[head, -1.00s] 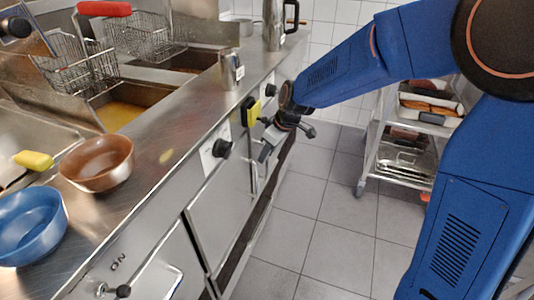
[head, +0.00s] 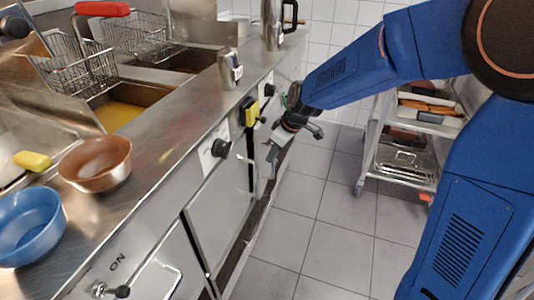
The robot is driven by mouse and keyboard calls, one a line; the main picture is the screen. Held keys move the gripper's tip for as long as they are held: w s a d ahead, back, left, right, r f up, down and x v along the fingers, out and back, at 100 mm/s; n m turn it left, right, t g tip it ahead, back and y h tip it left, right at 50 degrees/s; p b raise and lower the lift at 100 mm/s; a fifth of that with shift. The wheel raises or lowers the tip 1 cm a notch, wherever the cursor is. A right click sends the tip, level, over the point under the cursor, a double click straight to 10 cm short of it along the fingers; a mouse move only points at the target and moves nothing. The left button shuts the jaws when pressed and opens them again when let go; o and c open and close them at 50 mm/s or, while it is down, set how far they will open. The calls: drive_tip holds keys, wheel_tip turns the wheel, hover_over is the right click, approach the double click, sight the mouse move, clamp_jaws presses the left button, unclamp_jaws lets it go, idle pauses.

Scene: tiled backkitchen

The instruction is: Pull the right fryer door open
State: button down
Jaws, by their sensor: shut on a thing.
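The fryer cabinet front runs along the left of the head view, with steel doors below the counter. The left fryer door (head: 220,210) is shut in the cabinet front. The right fryer door (head: 261,172) is farther along, small and partly hidden by my gripper. My gripper (head: 272,162) points down at this door and is shut on its handle, which is mostly hidden between the fingers. How far the door stands out from the cabinet is hard to tell.
Black knobs (head: 220,148) stick out of the panel above the doors. A copper bowl (head: 96,163) and a blue bowl (head: 30,225) stand on the counter (head: 165,160). A trolley (head: 370,150) with trays stands at the right. The tiled floor (head: 310,230) between is clear.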

drive_tip(key=w+d+n+g, duration=0.1)
drive_tip(key=w+d+n, duration=0.15)
drive_tip(key=d, duration=0.65)
drive_tip(key=w+d+n, duration=0.2)
drive_tip(key=w+d, duration=0.1)
drive_tip(key=d, duration=0.6)
drive_tip(key=w+d+n+g, duration=0.1)
drive_tip(key=w+d+n, duration=0.3)
drive_tip(key=w, duration=0.5)
drive_tip(key=w+d+n+g, duration=0.2)
drive_tip(key=w+d+n, duration=0.2)
drive_tip(key=w, duration=0.5)
drive_tip(key=shift+d+g, duration=0.3)
drive_tip(key=shift+d, duration=1.05)
drive_tip(key=c, duration=1.8)
unclamp_jaws()
drive_tip(key=shift+a, duration=0.1)
